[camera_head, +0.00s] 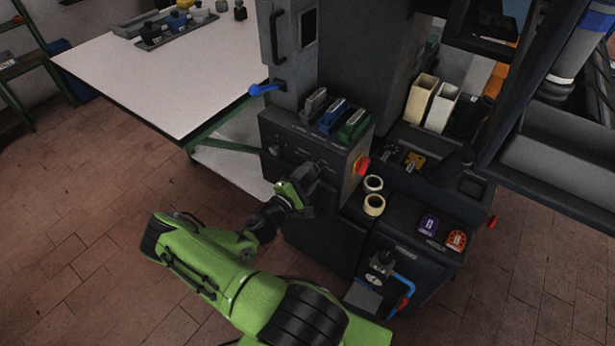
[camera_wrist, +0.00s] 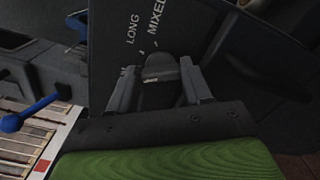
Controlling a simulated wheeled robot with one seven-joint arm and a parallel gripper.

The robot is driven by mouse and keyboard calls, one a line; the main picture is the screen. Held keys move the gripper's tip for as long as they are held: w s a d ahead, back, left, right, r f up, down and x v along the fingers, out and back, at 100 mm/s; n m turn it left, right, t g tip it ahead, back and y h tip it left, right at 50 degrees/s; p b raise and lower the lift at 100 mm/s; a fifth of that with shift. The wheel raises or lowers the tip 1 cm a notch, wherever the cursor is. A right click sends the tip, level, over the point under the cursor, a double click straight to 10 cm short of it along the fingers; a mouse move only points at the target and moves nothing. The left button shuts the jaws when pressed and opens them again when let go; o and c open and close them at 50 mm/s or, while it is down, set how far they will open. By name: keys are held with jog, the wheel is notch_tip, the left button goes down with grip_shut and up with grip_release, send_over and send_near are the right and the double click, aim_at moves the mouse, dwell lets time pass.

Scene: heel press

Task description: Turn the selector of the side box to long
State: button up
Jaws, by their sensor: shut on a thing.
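The side box (camera_head: 285,148) is a dark box with small white lettering on its front face, and it shows close up in the wrist view (camera_wrist: 115,45). Its selector (camera_wrist: 160,67) is a dark rounded knob below the printed words LONG and MIXED. Small white ticks lie between the knob and the words. I cannot tell which word it points to. My gripper (camera_wrist: 160,82) has one finger on each side of the selector and is shut on it. In the head view my gripper (camera_head: 308,178) is at the box's front and hides the selector.
Grey, blue and green pieces (camera_head: 335,114) stand on the box. A red knob (camera_head: 361,164) is on its right side. A blue-ended lever (camera_head: 264,89) sticks out above left. Tape rolls (camera_head: 374,195) lie on the bench to the right. The floor at left is clear.

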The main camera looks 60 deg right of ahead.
jog(key=m, duration=0.4)
jog(key=shift+f+m+b, duration=0.2)
jog(key=shift+m+b, duration=0.15)
jog(key=shift+m, duration=0.05)
jog(key=shift+f+m+b, duration=0.15)
jog(key=shift+m+b, duration=0.45)
jog(key=shift+m, duration=1.9)
jog(key=o, duration=1.1)
jog(key=shift+a, duration=0.1)
jog(key=shift+c, duration=0.2)
